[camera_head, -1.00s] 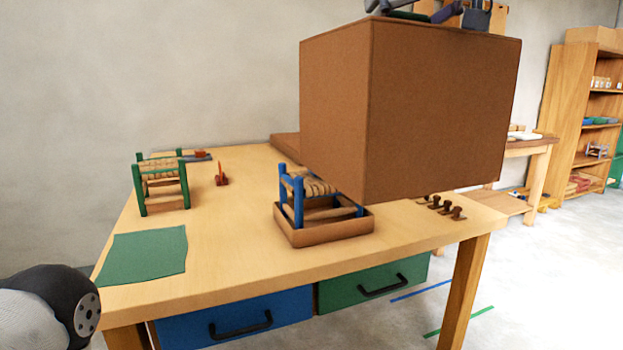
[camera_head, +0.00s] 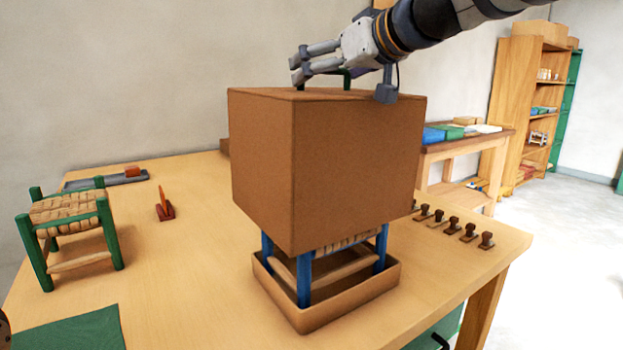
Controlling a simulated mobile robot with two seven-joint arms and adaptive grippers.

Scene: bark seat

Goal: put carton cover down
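The brown carton cover (camera_head: 330,160) is a large box-shaped hood, upright, over the upper part of a blue stool (camera_head: 303,280) with a woven seat. The stool's lower legs and rails show below the cover's bottom edge; its top is hidden. The stool stands in a shallow carton tray (camera_head: 345,312), and the cover's edge is above the tray's rim. My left gripper is not in view.
A green stool (camera_head: 75,225) and a green mat (camera_head: 70,332) lie on the left of the table (camera_head: 190,270). A small red-brown tool (camera_head: 164,205) stands behind. Several dark stamp-like pieces (camera_head: 453,224) line the right side. Table surface left of the tray is clear.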

